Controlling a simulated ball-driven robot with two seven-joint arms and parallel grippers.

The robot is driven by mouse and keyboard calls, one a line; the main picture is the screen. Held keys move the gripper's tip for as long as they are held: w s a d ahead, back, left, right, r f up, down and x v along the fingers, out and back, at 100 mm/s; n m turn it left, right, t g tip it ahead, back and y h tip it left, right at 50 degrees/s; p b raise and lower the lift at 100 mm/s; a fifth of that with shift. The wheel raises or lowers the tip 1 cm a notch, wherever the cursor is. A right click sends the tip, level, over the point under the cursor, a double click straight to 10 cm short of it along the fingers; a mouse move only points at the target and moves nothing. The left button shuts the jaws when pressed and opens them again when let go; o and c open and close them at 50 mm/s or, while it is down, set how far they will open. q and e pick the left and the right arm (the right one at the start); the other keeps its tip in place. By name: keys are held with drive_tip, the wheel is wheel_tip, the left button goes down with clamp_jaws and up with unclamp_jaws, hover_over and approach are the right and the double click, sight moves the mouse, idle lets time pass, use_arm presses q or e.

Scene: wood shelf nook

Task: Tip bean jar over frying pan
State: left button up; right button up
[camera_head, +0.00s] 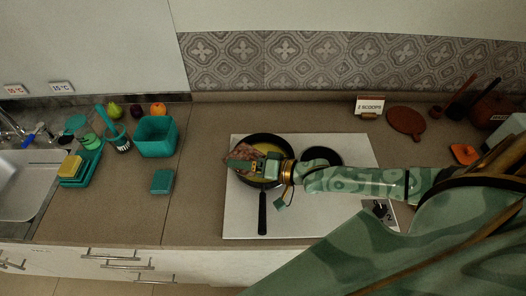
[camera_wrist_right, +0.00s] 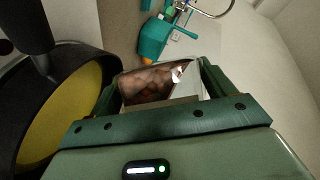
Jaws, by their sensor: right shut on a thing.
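My right gripper (camera_head: 243,164) reaches in from the right, over the frying pan (camera_head: 262,212), and is shut on the bean jar (camera_head: 237,153). The jar looks clear, with reddish-brown beans inside and a white label; it also shows between the fingers in the right wrist view (camera_wrist_right: 145,85). My gripper hides part of the jar, and I cannot tell its exact tilt. The dark pan has a yellow inside and its handle points toward the front edge. In the right wrist view the pan (camera_wrist_right: 60,115) is beside the gripper on the left. My left gripper is not in view.
The pan is on a white cooktop (camera_head: 240,222) with a dark burner (camera_head: 322,155) to its right. A sign reading "2 SCOOPS" (camera_head: 370,105) and a brown board (camera_head: 406,121) stand behind. A teal bin (camera_head: 155,137), fruit and a sink (camera_head: 22,185) are left.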

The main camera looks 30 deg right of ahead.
drive_tip(key=shift+a+r, duration=0.1)
drive_tip(key=shift+r+b, duration=0.15)
drive_tip(key=shift+b, duration=0.2)
drive_tip(key=shift+d+m+y, duration=0.2)
drive_tip(key=shift+m+y, duration=0.1)
drive_tip(key=shift+a+r+b, duration=0.15)
drive_tip(key=shift+b, duration=0.15)
drive_tip(key=shift+w+m, duration=0.1)
drive_tip(key=shift+m, duration=0.2)
drive_tip(key=shift+r+b, duration=0.15)
drive_tip(key=shift+b, duration=0.15)
drive_tip(key=shift+d+b, duration=0.2)
drive_tip(key=shift+b, duration=0.1)
